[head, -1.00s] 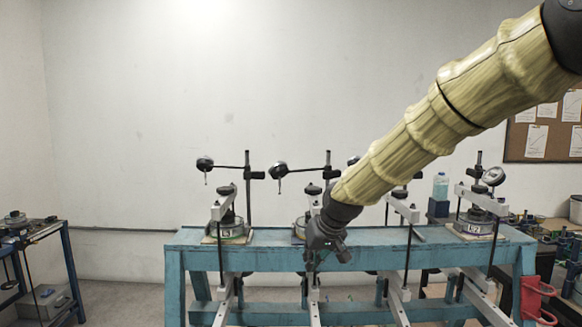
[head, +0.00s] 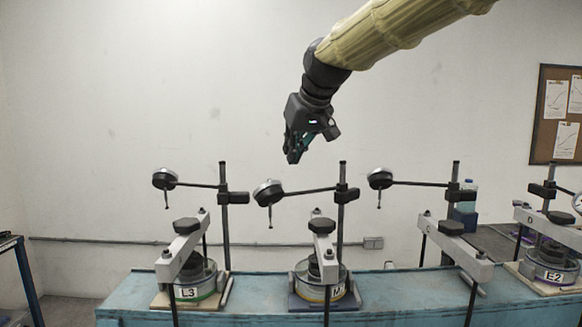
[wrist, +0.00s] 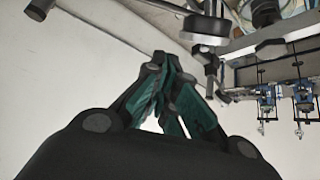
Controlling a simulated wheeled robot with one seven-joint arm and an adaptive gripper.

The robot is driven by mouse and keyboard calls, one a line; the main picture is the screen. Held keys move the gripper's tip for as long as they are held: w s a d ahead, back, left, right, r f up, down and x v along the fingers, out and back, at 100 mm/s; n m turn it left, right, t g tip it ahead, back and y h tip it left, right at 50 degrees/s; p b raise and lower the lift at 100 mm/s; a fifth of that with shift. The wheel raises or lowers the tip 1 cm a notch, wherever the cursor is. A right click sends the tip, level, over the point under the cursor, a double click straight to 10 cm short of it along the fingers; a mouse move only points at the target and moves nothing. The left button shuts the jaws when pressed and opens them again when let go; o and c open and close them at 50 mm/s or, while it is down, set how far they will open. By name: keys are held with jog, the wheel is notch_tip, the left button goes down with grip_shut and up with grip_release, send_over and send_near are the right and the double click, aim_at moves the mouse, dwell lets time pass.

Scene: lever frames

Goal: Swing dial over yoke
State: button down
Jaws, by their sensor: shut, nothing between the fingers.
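Several lever frames stand on a blue bench (head: 120,300). The left frame has a dial (head: 165,179) on a post arm, off to the left of its grey yoke (head: 183,245). The middle dial (head: 268,192) hangs left of its yoke (head: 323,245), and a third dial (head: 380,178) hangs left of its yoke (head: 455,250). A fourth dial (head: 579,202) is cut by the right edge, near its yoke (head: 548,228). My gripper (head: 293,158) is shut and empty, above the middle dial and apart from it. Its teal-padded fingers meet in the wrist view (wrist: 165,62).
Upright posts (head: 341,215) with clamps stand behind the yokes. Round cells labelled L3 (head: 190,290) and M sit under the left and middle yokes. A bottle (head: 467,197) stands behind the third post. The wall space left of my gripper is clear.

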notch_tip(320, 180, down, 8)
jog(key=w+p, duration=0.1)
jog(key=p, duration=0.3)
jog(key=shift+w+a+r+p, duration=0.2)
jog(key=shift+w+a+p, duration=0.1)
jog(key=shift+w+a, duration=0.1)
jog(key=shift+s+d, duration=0.1)
dwell(0.3)
jog(key=shift+a, duration=0.2)
